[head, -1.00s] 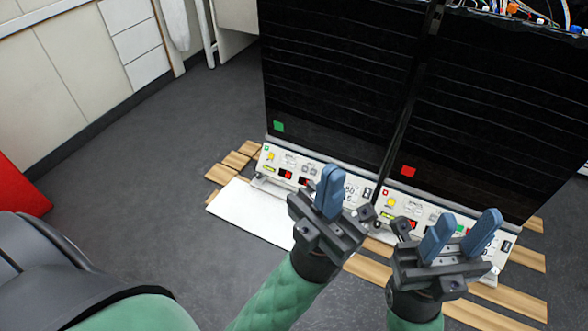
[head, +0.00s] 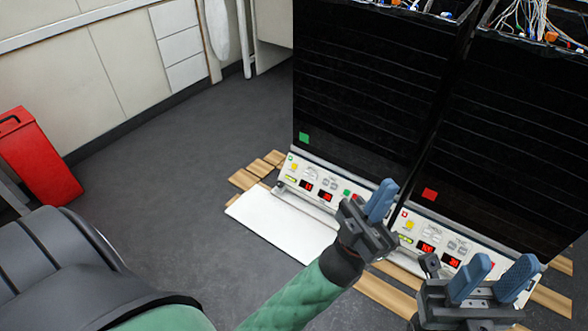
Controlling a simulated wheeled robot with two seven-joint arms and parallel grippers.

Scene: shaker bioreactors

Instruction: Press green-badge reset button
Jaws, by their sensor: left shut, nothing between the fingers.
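The left bioreactor has a dark front with a green badge (head: 304,138). Below it is a white control panel (head: 318,174) with a yellow button (head: 294,166), red displays and a small green button (head: 346,193); a red one is beside the green. Which is the reset button, I cannot tell. My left gripper (head: 382,200) is shut and empty, in front of this panel's right end, hiding that part. Whether it touches the panel is unclear. My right gripper (head: 492,279) is open and empty, low in front of the right unit's panel.
The right bioreactor carries a red badge (head: 429,194) and a similar panel with a yellow button (head: 409,225). A white plate (head: 280,222) and wooden slats (head: 254,174) lie at the base. A red bin (head: 40,158) stands at left. The grey floor between is clear.

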